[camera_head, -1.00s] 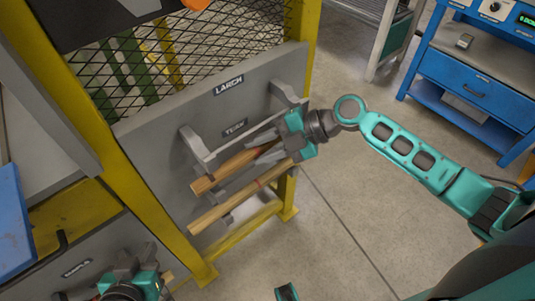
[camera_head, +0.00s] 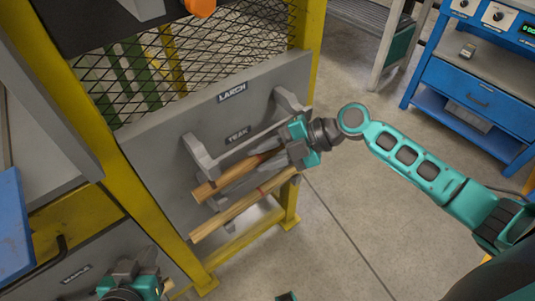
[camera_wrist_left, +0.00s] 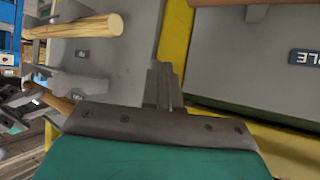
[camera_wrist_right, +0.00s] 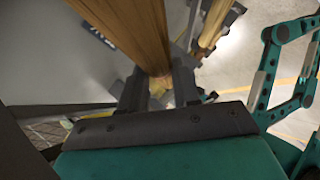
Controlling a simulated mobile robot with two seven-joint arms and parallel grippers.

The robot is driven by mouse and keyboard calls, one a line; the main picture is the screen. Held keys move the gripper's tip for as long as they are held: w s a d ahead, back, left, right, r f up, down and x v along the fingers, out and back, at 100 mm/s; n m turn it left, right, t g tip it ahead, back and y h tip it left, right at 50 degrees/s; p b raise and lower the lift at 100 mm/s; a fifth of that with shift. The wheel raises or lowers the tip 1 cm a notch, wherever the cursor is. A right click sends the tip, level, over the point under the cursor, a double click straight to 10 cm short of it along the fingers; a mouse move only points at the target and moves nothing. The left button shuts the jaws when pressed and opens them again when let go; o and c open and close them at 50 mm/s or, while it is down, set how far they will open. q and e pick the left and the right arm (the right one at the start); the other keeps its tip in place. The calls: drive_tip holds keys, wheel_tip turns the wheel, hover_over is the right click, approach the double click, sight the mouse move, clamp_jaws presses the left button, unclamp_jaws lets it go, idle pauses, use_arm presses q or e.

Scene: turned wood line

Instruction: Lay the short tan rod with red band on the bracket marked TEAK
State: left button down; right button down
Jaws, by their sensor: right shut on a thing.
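The TEAK label (camera_head: 238,135) is on the grey panel, under the upper bracket's arms. The held rod is in front of the panel below that label; whether it touches a bracket is unclear. The TEAK bracket's arms are largely hidden. My left gripper (camera_wrist_left: 165,88) is shut and empty, low at the left.
A second tan rod (camera_head: 230,215) with a red band lies just below the held one. The LARCH bracket (camera_head: 198,155), under the LARCH label (camera_head: 232,92), is empty above. Yellow posts (camera_head: 165,225) frame the panel. A blue workbench (camera_head: 480,95) stands far right; floor between is clear.

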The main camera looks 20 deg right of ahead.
drive_tip(key=shift+f+m, duration=0.3)
drive_tip(key=shift+f, duration=0.25)
drive_tip(key=shift+w+r+p, duration=0.15)
drive_tip(key=shift+r+p, duration=0.3)
drive_tip(key=shift+s+d+f, duration=0.15)
drive_tip(key=shift+s+f, duration=0.05)
drive_tip(key=shift+s, duration=0.3)
use_arm(q)
drive_tip(key=shift+w+f, duration=0.15)
drive_tip(key=shift+w, duration=0.3)
use_arm(e)
drive_tip(key=s+d, duration=0.3)
drive_tip(key=s, duration=0.6)
drive_tip(key=shift+s+d+r, duration=0.25)
drive_tip(key=shift+s+d, duration=0.15)
use_arm(q)
drive_tip(key=shift+f+b, duration=0.1)
drive_tip(key=shift+b, duration=0.2)
